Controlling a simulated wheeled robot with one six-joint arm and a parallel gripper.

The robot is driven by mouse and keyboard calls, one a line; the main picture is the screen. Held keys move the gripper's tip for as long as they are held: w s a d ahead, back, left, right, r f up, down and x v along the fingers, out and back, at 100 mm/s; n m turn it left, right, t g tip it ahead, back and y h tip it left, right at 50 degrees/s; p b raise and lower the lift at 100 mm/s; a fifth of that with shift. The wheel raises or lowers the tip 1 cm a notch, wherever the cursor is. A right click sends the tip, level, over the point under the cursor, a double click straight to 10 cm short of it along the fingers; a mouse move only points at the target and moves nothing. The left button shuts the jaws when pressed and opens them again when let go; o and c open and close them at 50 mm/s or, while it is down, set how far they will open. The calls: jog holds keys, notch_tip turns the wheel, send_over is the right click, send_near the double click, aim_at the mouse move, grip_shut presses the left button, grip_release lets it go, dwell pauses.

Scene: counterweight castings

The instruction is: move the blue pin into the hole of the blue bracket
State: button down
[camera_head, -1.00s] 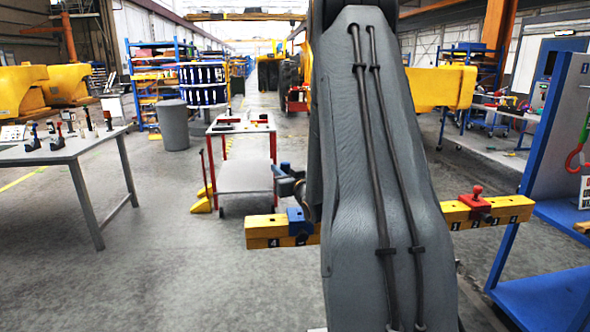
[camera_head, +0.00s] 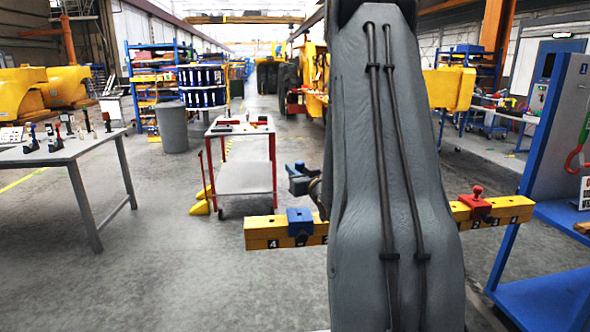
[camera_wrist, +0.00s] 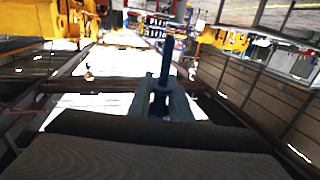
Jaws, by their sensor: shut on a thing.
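The blue bracket (camera_head: 300,224) sits on the left part of a yellow beam (camera_head: 265,234). My gripper (camera_head: 301,180) is above and slightly behind the bracket in the head view, partly hidden by my arm. In the wrist view my gripper (camera_wrist: 162,102) is shut on the dark blue pin (camera_wrist: 166,66), which stands up between the fingers. A small blue part of the pin (camera_head: 300,167) seems to show at the gripper in the head view. The pin is apart from the bracket. The bracket's hole cannot be made out.
A red bracket with a red pin (camera_head: 477,203) sits on the beam's right part. A grey table (camera_head: 75,152) with several pins stands at the left. A red-legged cart (camera_head: 243,178) is behind, and a blue rack (camera_head: 540,170) at the right. Floor left of the beam is clear.

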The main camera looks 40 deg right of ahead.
aim_at(305, 221)
jog(key=shift+f+b, duration=4)
jog(key=shift+f, duration=2.1)
jog(key=shift+f, duration=0.1)
jog(key=c, duration=1.5)
grip_release()
jog(key=shift+c, duration=0.2)
jog(key=b+v, duration=0.1)
jog(key=v, duration=0.6)
jog(key=shift+s+a, duration=0.2)
jog(key=shift+s, duration=0.15)
